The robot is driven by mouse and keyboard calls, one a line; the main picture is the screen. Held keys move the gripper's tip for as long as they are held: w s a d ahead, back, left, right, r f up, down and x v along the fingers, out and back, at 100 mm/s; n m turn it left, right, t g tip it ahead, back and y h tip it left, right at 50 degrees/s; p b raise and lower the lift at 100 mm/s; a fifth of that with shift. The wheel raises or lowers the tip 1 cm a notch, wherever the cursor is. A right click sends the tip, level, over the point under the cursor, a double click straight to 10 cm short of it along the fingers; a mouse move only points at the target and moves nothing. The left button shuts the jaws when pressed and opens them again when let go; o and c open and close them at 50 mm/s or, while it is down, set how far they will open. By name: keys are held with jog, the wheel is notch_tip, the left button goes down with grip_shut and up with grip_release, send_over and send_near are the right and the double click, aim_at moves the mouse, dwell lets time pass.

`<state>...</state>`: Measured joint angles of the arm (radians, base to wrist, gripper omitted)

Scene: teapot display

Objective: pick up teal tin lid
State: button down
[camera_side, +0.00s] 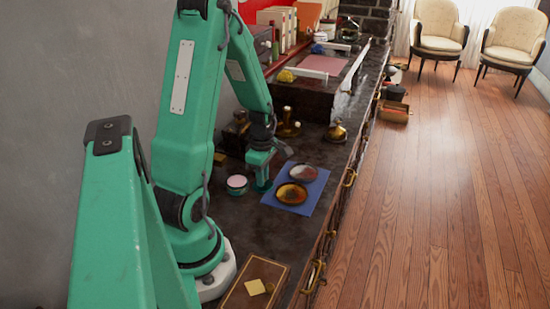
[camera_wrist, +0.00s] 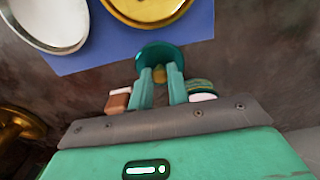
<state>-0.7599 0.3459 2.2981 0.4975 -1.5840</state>
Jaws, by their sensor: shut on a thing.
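The teal tin lid (camera_wrist: 160,54) is a round dish-like piece with a small brass-coloured knob (camera_wrist: 160,72), beside the edge of the blue cloth in the wrist view. My gripper (camera_wrist: 161,76) is shut on the lid, its two green fingers either side of the knob. In the side view my gripper (camera_side: 262,168) points down, with the lid (camera_side: 262,186) just under the fingertips, partly hidden by them. I cannot tell whether the lid touches the counter. A round teal tin with a pale top (camera_side: 237,183) stands close by on the left; it shows by the right finger in the wrist view (camera_wrist: 201,88).
A blue cloth (camera_side: 276,202) bears a silvery dish (camera_side: 303,173) and a golden dish (camera_side: 291,194). Brass pots (camera_side: 337,132) stand behind. A wooden box (camera_side: 310,100) is further back. A framed tray (camera_side: 237,297) lies in front. The counter's right edge drops to the floor.

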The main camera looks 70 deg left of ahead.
jog(key=shift+r, duration=0.1)
jog(key=shift+r, duration=1)
notch_tip(320, 180, up, 2)
jog(key=shift+r, duration=0.1)
jog(key=w+d+r, duration=0.2)
jog(key=d+r, duration=0.4)
jog(key=d, duration=0.5)
jog(key=shift+w+d+r, duration=0.2)
jog(key=shift+w+r, duration=0.05)
jog(key=shift+r, duration=0.05)
jog(key=s+a+f+n, duration=0.1)
jog(key=s+a+n, duration=0.8)
jog(key=a, duration=0.4)
jog(key=shift+s+n, duration=0.4)
